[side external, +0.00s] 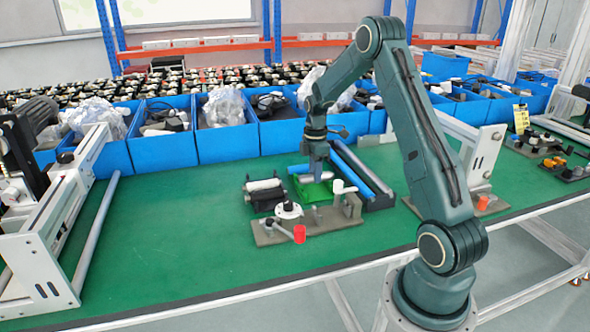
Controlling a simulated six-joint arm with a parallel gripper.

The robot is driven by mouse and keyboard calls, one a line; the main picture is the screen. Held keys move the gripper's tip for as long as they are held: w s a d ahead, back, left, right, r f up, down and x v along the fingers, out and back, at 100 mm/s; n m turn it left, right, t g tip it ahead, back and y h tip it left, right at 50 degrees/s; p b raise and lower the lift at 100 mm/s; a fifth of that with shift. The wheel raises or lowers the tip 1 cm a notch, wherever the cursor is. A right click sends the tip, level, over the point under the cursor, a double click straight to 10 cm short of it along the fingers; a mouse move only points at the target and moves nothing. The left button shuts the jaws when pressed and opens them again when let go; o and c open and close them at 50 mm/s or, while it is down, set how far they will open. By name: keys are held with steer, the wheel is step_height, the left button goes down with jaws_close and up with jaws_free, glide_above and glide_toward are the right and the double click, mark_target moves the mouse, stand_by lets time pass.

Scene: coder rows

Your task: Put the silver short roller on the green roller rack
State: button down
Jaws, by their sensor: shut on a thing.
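The green roller rack (314,191) stands on the green work table, just behind a grey metal fixture. My gripper (318,173) points straight down directly over this rack. It is shut on a short pale bar, which looks like the silver short roller (307,178). The roller lies roughly level, at or just above the top of the green rack. At this size I cannot tell whether it touches the rack. The fingertips and part of the roller are hard to make out.
A black rack with a white roller (263,186) stands left of the green rack. The grey fixture (325,220) with a red-ended lever is in front. Long blue and grey bars (362,172) lie to the right. Blue bins (227,142) line the back. The table's left-front area is clear.

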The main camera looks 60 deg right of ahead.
steer(key=shift+f, duration=0.2)
stand_by(0.3)
steer(key=shift+f, duration=0.55)
steer(key=shift+f, duration=0.95)
stand_by(1.3)
steer(key=c, duration=1.1)
jaws_free()
steer(key=shift+o, duration=0.2)
steer(key=shift+r, duration=0.1)
step_height(320, 180, up, 14)
steer(key=shift+w+d+f, duration=0.2)
steer(key=shift+w+d, duration=0.15)
steer(key=shift+d, duration=0.1)
